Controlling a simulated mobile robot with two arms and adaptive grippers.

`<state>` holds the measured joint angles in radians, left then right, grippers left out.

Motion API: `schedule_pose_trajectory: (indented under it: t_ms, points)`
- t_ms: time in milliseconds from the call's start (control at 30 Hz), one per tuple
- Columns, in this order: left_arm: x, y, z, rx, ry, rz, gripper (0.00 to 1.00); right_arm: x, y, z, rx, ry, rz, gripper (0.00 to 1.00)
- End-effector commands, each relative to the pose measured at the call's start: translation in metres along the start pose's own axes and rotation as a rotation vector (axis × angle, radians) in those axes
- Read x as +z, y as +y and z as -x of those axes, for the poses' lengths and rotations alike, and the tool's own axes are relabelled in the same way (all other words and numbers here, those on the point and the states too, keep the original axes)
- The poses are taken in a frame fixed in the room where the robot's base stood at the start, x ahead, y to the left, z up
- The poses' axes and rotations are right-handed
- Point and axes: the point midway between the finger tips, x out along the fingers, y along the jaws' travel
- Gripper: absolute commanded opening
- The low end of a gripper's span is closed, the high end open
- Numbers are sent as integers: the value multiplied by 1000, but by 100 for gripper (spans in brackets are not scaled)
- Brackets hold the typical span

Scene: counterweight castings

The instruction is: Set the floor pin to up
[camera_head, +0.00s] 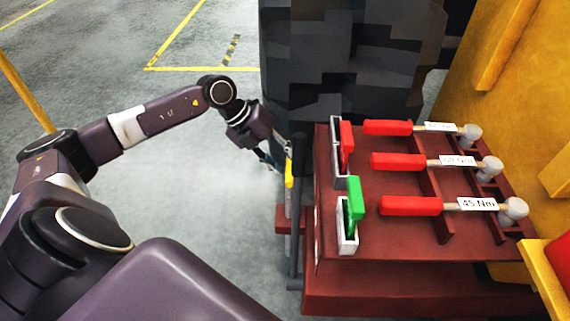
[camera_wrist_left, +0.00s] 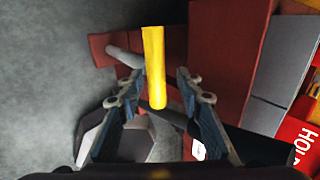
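The floor pin appears to be the yellow rod (camera_head: 289,174) at the left side of the red stand (camera_head: 390,278). In the left wrist view the yellow rod (camera_wrist_left: 154,65) shows between my finger pads, with a visible gap on each side. My left gripper (camera_head: 277,158) is beside the rod in the head view; in the left wrist view (camera_wrist_left: 157,82) its fingers are apart and hold nothing. How far the rod lies beyond the fingertips I cannot tell. Its lower end is partly hidden. My right gripper is in neither view.
A red lever (camera_head: 346,146) and a green lever (camera_head: 355,200) sit in grey housings on the stand's left edge. Several red-handled torque tools (camera_head: 411,206) lie on top. A dark vertical bar (camera_head: 298,210) stands close to the rod. Dark stacked blocks (camera_head: 350,60) rise behind; left floor is clear.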

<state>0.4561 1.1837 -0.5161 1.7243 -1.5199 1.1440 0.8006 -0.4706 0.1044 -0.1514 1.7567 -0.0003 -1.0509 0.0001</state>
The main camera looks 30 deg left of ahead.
Motion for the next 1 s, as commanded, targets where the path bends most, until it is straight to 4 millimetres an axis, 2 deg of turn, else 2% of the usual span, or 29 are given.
schedule_pose_trajectory:
  t_ms: [233,367,467,800,1000]
  points:
    - [-1,2,-2,3,4,0,36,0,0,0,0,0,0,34]
    - [0,3,5,5,1,0,36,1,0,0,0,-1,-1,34]
    - [0,3,20,6,-1,0,36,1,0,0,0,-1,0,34]
    - [0,3,90,7,0,1,36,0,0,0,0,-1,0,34]
    - [0,2,114,4,3,1,36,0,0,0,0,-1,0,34]
